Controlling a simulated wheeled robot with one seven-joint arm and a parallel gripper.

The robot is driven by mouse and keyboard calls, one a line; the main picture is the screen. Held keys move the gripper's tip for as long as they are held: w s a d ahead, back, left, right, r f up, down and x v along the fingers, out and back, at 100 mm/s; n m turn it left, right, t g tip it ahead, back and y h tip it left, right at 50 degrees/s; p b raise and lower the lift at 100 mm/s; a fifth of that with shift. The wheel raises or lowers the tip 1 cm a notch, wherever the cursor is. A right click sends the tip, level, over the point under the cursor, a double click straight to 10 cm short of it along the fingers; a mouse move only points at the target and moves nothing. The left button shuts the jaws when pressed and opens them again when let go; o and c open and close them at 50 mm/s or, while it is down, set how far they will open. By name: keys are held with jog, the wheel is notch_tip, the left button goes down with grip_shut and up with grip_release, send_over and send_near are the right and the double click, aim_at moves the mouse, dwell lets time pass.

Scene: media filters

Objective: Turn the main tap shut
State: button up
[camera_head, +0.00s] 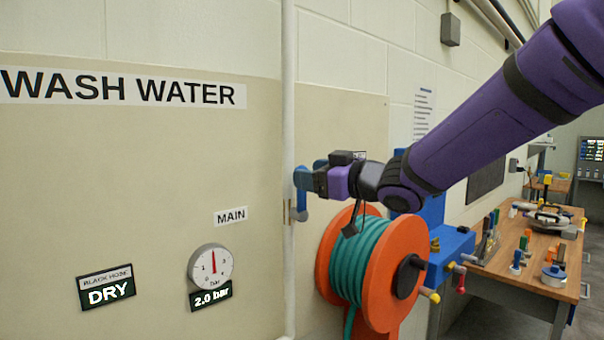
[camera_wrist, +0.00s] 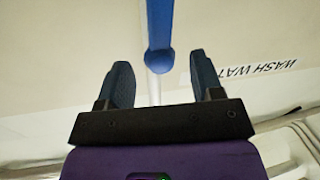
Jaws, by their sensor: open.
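The main tap's blue lever (camera_head: 301,203) is on the white vertical pipe, just above and right of the MAIN label (camera_head: 231,216). It appears to lie along the pipe. My gripper (camera_head: 305,178) is at the lever, partly covering its upper part in the head view. In the wrist view, the blue lever (camera_wrist: 159,28) with its rounded end comes down from the top edge, between the lines of my two open fingers (camera_wrist: 159,78). There is a gap on each side of it. I cannot tell how deep the lever sits between the fingers.
A round gauge (camera_head: 210,266) reads 2.0 bar. A BLACK HOSE display (camera_head: 107,289) reads DRY. An orange reel (camera_head: 396,270) with green hose stands close below my arm. A workbench (camera_head: 520,265) with tools is at the right.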

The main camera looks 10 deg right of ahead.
jog(key=shift+x, duration=1.45)
grip_shut()
jog(key=shift+d, duration=0.1)
